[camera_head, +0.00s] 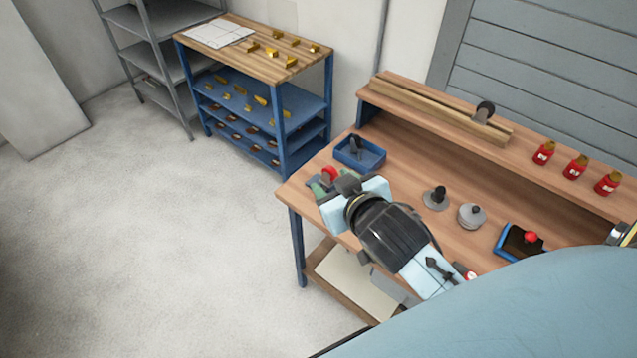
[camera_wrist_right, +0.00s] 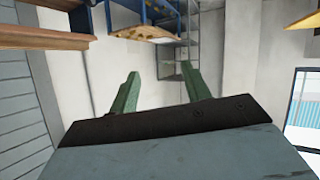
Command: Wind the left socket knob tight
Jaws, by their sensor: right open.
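My right gripper (camera_head: 322,187) is over the left front end of the wooden workbench (camera_head: 312,192). In the right wrist view its two green fingers (camera_wrist_right: 158,92) stand wide apart with nothing between them. A small red round part (camera_head: 330,173) shows just behind the fingers in the head view, on or beside a grey piece partly hidden by the gripper. I cannot tell whether it is the left socket knob or whether the gripper touches it. No knob shows in the right wrist view. My left gripper is out of view.
A blue bin (camera_head: 372,160) stands just behind the gripper. A dark-knobbed disc (camera_head: 435,198), a grey round weight (camera_head: 471,216) and a blue tray (camera_head: 499,243) with a red-knobbed block lie to the right. Red bottles (camera_head: 575,167) stand on the raised shelf. Floor (camera_head: 180,240) left is clear.

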